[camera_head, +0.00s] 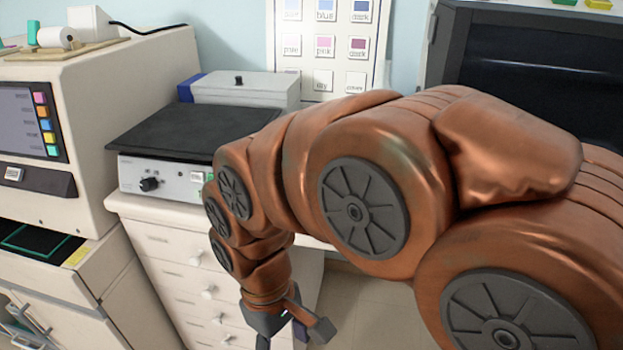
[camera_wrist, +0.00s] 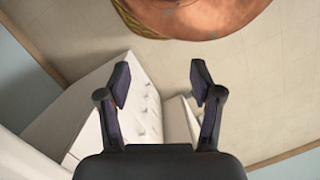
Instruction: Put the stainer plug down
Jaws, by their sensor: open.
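My gripper (camera_head: 291,335) hangs low in front of the white drawer cabinet in the head view. In the wrist view my gripper (camera_wrist: 161,82) has its two fingers spread wide, with nothing between them. I cannot pick out the stainer plug for certain. A white block (camera_head: 93,23) with a black cord (camera_head: 152,31) sits on top of the beige machine (camera_head: 110,85) at the upper left, well away from my gripper. I cannot tell whether it is the plug.
A white drawer cabinet (camera_head: 165,245) carries a black-topped device with a knob (camera_head: 150,184) and a grey box (camera_head: 245,90). A colour chart (camera_head: 325,45) hangs on the wall. A dark-fronted unit (camera_head: 530,60) stands at the right. Bare floor (camera_head: 375,310) shows beside the cabinet.

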